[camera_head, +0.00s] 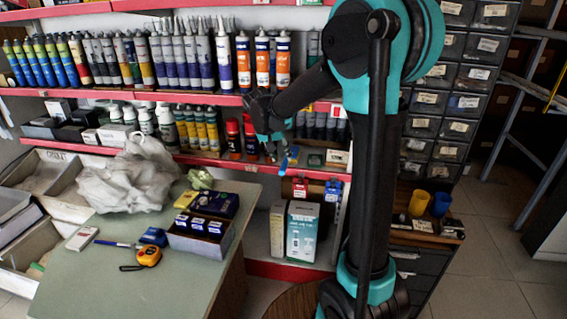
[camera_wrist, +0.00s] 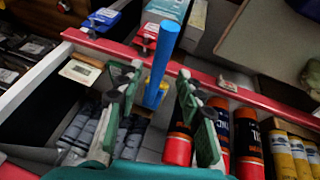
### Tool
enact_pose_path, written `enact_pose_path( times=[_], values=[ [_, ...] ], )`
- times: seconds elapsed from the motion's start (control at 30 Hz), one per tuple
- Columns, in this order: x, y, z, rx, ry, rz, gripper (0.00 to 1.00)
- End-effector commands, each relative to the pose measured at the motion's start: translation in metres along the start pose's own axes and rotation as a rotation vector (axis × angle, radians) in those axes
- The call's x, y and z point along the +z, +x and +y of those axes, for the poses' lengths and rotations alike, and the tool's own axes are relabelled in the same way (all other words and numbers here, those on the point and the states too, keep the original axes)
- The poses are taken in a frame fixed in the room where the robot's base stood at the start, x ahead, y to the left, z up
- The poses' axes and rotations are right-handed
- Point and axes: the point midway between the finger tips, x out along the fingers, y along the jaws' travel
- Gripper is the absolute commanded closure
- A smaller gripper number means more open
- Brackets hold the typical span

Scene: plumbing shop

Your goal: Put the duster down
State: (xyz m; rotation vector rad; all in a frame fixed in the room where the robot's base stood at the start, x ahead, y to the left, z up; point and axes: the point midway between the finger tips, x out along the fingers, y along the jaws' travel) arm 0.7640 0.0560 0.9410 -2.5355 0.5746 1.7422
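My gripper (camera_wrist: 160,88) is in front of the middle shelving in the head view (camera_head: 280,140), at the end of my lowered forearm. In the wrist view its two green fingers stand apart. A blue stick-like piece (camera_wrist: 162,55), which may be the duster, shows between them, with a gap visible on each side. In the head view a small blue piece (camera_head: 289,157) shows just below the fingertips, above the red-edged lower shelf (camera_head: 262,168). Whether it touches the shelf is not clear. No other part of a duster can be made out.
Spray cans, dark red-capped (camera_head: 234,138) and yellow (camera_head: 202,132), stand close beside my gripper. Small boxes (camera_head: 337,158) lie to its right on the shelf. A table (camera_head: 140,290) at left holds a grey bag (camera_head: 130,180), a tape measure and a box. Drawers (camera_head: 450,100) stand right.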

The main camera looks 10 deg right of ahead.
Motion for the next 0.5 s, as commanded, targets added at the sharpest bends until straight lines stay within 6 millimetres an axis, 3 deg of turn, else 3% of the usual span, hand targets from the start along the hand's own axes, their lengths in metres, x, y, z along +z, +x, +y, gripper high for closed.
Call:
enact_pose_path(
  times=[0.1,0.3,0.5],
  values=[
    [0.000,-0.024,0.000,0.000,-0.001,0.001,0.62],
    [0.000,-0.049,0.000,0.001,0.000,0.000,0.62],
    [0.013,-0.049,0.016,-0.015,-0.011,-0.011,0.62]
  ],
)
